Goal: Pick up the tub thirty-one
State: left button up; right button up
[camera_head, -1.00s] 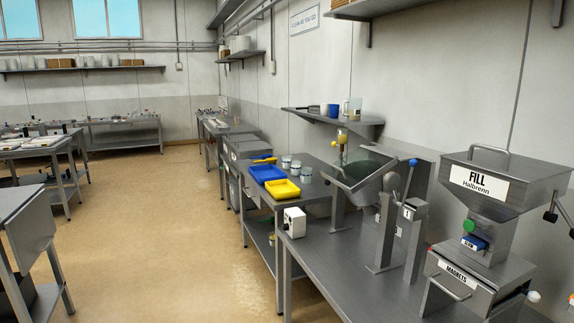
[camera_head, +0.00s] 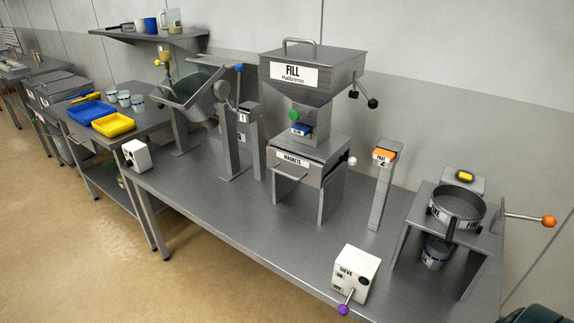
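Several small white-and-blue tubs are in view, and their numbers are too small to read, so I cannot tell which is thirty-one. Three stand in a row on the left table: a left tub (camera_head: 111,94), a middle tub (camera_head: 124,98) and a right tub (camera_head: 138,103). Another tub (camera_head: 435,252) stands under the round sieve (camera_head: 457,206) at the right, partly hidden by the sieve stand.
A blue tray (camera_head: 91,112) and a yellow tray (camera_head: 114,125) lie near the row. The long steel bench (camera_head: 240,215) carries the fill hopper (camera_head: 312,75), magnets drawer (camera_head: 300,172), orange-topped post (camera_head: 381,185) and sieve switch box (camera_head: 356,274). Open floor lies left.

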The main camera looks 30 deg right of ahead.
aim_at(110, 91)
jog(key=i+z, duration=0.15)
jog(key=z, duration=2)
jog(key=u, duration=2.25)
jog(key=i+j+u, duration=0.1)
jog(key=i+u, duration=0.15)
jog(key=i, duration=0.15)
jog(key=i+j+u, duration=0.1)
jog(key=i+u, duration=0.4)
jog(key=i, duration=3.45)
